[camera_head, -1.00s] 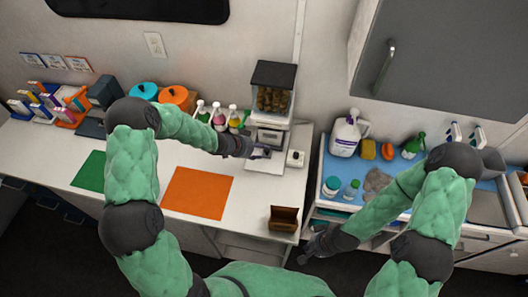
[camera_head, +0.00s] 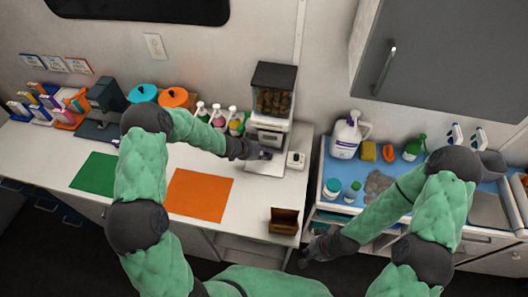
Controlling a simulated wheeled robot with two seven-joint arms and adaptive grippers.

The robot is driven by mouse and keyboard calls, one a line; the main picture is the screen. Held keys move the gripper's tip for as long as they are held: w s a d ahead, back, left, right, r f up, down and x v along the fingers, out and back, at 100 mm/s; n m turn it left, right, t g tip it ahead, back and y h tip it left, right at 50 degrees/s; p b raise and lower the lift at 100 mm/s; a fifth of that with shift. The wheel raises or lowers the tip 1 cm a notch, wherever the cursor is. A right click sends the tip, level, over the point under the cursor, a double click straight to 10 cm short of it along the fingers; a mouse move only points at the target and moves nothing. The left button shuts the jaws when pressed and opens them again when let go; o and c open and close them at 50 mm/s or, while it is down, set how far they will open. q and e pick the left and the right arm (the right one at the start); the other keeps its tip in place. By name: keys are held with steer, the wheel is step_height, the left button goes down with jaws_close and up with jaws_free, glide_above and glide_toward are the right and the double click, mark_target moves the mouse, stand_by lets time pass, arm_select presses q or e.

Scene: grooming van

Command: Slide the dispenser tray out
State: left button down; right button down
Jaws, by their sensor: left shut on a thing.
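The dispenser stands at the back of the white counter, with a clear hopper of brown kibble (camera_head: 274,98) under a dark lid and a white body (camera_head: 271,124) below. My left gripper (camera_head: 260,154) reaches in from the left at the dispenser's lower front. It is shut on the dispenser tray, which is small and mostly hidden by the fingers. How far the tray stands out cannot be told. My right gripper (camera_head: 306,260) hangs low in front of the gap between the counter and the blue-topped unit, away from the dispenser; its fingers are too small and dark to read.
A small white box (camera_head: 296,160) stands just right of the dispenser. Spray bottles (camera_head: 219,118) stand behind my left forearm. An open brown box (camera_head: 283,220) sits at the counter's front right. Orange (camera_head: 199,195) and green (camera_head: 95,172) mats lie flat and bare.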

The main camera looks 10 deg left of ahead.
arm_select(q)
steer(key=shift+s+b, duration=0.3)
steer(key=shift+s, duration=0.1)
steer(key=s+b, duration=0.3)
steer(key=s, duration=0.7)
steer(key=shift+s+r, duration=0.1)
steer(key=shift+s, duration=0.15)
steer(key=shift+s+r, duration=0.1)
steer(key=shift+s, duration=0.55)
steer(key=c, duration=1.1)
jaws_free()
steer(key=shift+s, duration=0.1)
